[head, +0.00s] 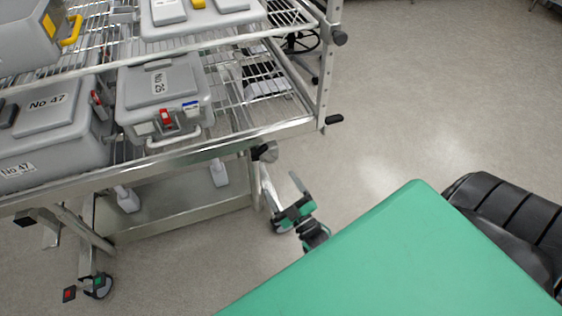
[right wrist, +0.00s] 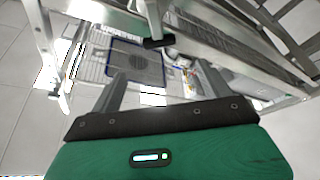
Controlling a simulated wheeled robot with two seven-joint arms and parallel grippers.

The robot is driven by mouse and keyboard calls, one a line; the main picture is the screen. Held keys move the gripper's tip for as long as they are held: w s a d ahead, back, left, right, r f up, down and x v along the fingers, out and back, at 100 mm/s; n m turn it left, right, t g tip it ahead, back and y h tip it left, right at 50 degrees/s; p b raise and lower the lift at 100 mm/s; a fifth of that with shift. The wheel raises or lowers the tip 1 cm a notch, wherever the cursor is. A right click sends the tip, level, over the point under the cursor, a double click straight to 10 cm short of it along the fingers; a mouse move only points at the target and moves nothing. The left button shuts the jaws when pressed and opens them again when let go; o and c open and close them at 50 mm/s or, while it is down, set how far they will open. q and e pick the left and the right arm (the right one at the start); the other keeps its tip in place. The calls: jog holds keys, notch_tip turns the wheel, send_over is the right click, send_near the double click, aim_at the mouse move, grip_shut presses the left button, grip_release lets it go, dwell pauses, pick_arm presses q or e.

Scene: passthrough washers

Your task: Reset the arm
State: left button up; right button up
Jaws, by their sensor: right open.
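My right gripper (head: 288,199) shows small in the head view, just beyond the green panel of my body and low beside the cart's right end. In the right wrist view, the gripper's (right wrist: 160,72) two grey fingers stand wide apart with nothing between them. It is open and empty. Most of the right arm is hidden. My left gripper is in neither view.
A metal wire-shelf cart (head: 262,128) on casters fills the left. It carries grey cases, including No 47 (head: 55,135) and No 25 (head: 160,85). Its frame (right wrist: 205,45) lies close ahead in the right wrist view. Grey floor (head: 430,100) at the right is clear.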

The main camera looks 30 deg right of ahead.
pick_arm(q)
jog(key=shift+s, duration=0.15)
pick_arm(e)
jog(key=s+a+f+m+g+p, duration=0.1)
jog(key=s+f+g, duration=0.3)
jog(key=f, duration=0.5)
jog(key=s+a+f+m+g+p, duration=0.1)
jog(key=s+f+g, duration=0.25)
jog(key=f, duration=0.65)
jog(key=s+a+f+m+g+p, duration=0.1)
jog(key=s+a+f+g, duration=0.15)
jog(key=s+f, duration=0.45)
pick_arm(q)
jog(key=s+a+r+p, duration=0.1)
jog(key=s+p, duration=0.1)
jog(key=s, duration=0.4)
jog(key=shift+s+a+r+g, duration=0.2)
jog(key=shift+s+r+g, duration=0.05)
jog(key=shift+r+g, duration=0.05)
pick_arm(e)
jog(key=s+d+f+m+g, duration=0.1)
jog(key=s+f+g, duration=0.4)
jog(key=s, duration=0.7)
jog(key=s+f+m+g, duration=0.1)
jog(key=s+f+g, duration=0.4)
jog(key=s+f, duration=0.5)
jog(key=s, duration=0.3)
jog(key=shift+d+f+g, duration=0.25)
jog(key=shift+d+g, duration=0.05)
jog(key=shift+d, duration=0.1)
